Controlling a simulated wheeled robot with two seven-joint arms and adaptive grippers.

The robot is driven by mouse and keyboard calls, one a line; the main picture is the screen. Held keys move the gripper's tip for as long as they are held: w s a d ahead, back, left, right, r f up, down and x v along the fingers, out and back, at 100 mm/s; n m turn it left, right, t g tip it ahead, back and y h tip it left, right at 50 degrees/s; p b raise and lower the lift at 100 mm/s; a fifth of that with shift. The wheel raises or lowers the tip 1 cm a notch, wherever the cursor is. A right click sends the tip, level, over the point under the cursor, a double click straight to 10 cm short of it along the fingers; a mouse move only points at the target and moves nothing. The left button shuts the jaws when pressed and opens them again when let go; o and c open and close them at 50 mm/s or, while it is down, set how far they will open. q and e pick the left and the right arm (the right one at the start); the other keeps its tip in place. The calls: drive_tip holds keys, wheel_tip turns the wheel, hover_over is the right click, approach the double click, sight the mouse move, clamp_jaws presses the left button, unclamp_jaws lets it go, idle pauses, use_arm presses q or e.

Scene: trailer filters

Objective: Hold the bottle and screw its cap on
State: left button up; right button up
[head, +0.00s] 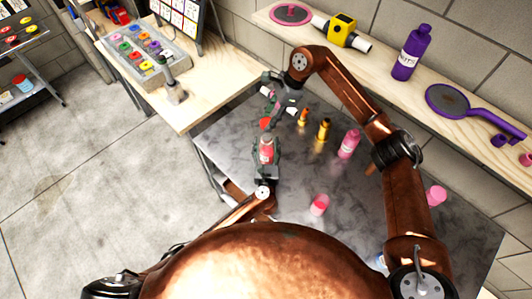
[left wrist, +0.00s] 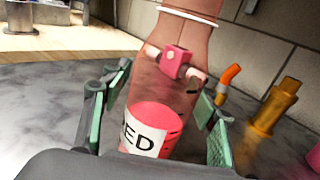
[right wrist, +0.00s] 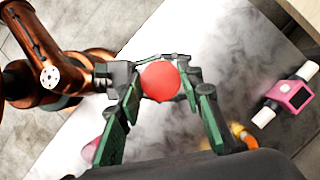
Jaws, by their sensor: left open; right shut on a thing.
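The bottle (head: 266,150) stands upright with clear pinkish walls and a white label reading "RED" (left wrist: 138,140). My left gripper (head: 266,166) is open around its lower part, one finger on each side. The red cap (head: 265,123) shows just above the bottle in the head view and between my right gripper's fingers in the right wrist view (right wrist: 160,82). My right gripper (head: 269,113) is shut on the cap. The cap hides the bottle's mouth in the right wrist view, so I cannot tell whether they touch.
A pink device with white ends (right wrist: 290,96) lies on the grey table, partly behind my right gripper. A shelf (head: 385,75) runs along the wall.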

use_arm(q)
drive_tip(key=shift+w, duration=1.15)
drive_tip(key=shift+c, duration=0.2)
clamp_jaws()
